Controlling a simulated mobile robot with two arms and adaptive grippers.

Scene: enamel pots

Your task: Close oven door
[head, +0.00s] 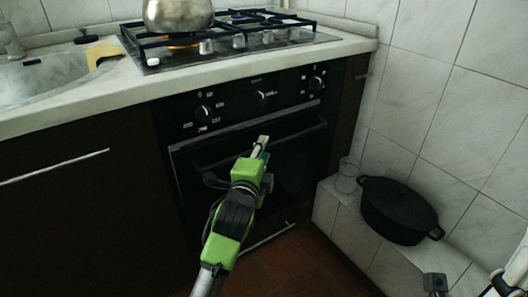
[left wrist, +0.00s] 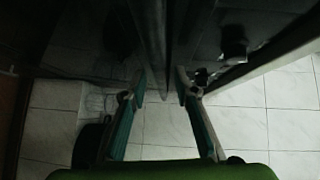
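The black oven (head: 285,165) is built in under the counter. Its door has a silver strip along the top and a dark bar handle (head: 305,131). The door looks upright, close to the control panel; I cannot tell if it is fully shut or slightly ajar. My left gripper (head: 262,143) is in front of the door at the handle. In the left wrist view its two fingers (left wrist: 159,95) are spread apart, with the dark handle bar (left wrist: 153,45) running between and beyond the tips. Contact is unclear. My right gripper is only partly visible at the lower right edge.
A gas hob (head: 235,42) with a metal pot (head: 178,15) is above the oven. A sink (head: 50,78) is at the left. A tiled ledge on the right holds a black pot (head: 400,210) and a glass (head: 347,176). A strip of brown floor is clear below the oven.

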